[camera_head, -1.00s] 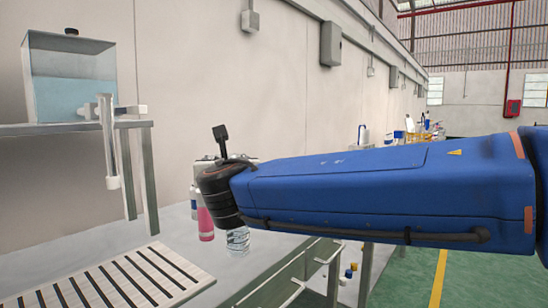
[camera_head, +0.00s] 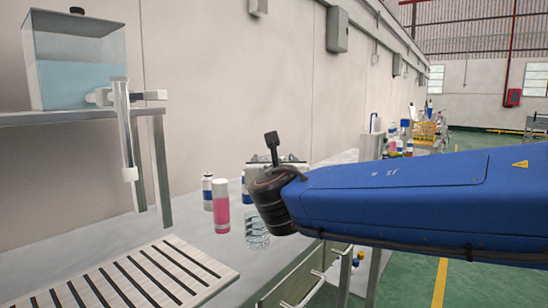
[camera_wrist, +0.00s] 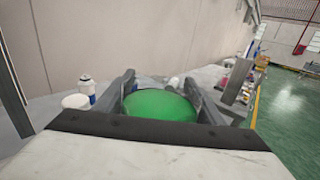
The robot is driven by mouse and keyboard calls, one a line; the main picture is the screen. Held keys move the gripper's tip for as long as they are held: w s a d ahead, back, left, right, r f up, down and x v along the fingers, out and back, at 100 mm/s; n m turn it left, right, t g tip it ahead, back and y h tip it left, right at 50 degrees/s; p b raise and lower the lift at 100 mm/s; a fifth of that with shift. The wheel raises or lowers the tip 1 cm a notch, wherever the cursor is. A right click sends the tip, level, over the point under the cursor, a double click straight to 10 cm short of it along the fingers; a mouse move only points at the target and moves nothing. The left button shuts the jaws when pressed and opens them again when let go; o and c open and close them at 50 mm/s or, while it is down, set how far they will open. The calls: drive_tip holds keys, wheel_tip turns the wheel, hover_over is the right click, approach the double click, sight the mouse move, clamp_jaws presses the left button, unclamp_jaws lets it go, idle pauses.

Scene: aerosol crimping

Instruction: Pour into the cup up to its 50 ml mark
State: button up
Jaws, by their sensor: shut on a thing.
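My gripper (camera_wrist: 157,92) is shut on a smooth green rounded thing (camera_wrist: 160,104), seen between its two fingers in the wrist view. Its body and contents cannot be made out. In the head view the fingers are hidden behind my dark wrist. A clear ringed vessel (camera_head: 257,230), perhaps the cup, shows upright just below and left of the wrist, its upper part partly covered. No 50 ml mark can be read, and no liquid level shows in it.
A tank of pale blue liquid (camera_head: 78,85) stands on a raised shelf (camera_head: 60,118) at left, with a white vertical fitting (camera_head: 125,130). A pink bottle (camera_head: 221,208) stands beside the vessel. A slatted rack (camera_head: 140,282) lies in front. Bare bench (camera_head: 185,225) lies between.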

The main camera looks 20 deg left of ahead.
drive_tip(key=n, duration=0.3)
drive_tip(key=shift+d+f+n, duration=0.1)
drive_tip(key=shift+n, duration=0.2)
idle(0.6)
drive_tip(key=shift+n, duration=0.6)
drive_tip(key=shift+f+n, duration=0.45)
drive_tip(key=shift+n, duration=0.15)
drive_tip(key=shift+f+n, duration=0.6)
idle(3.9)
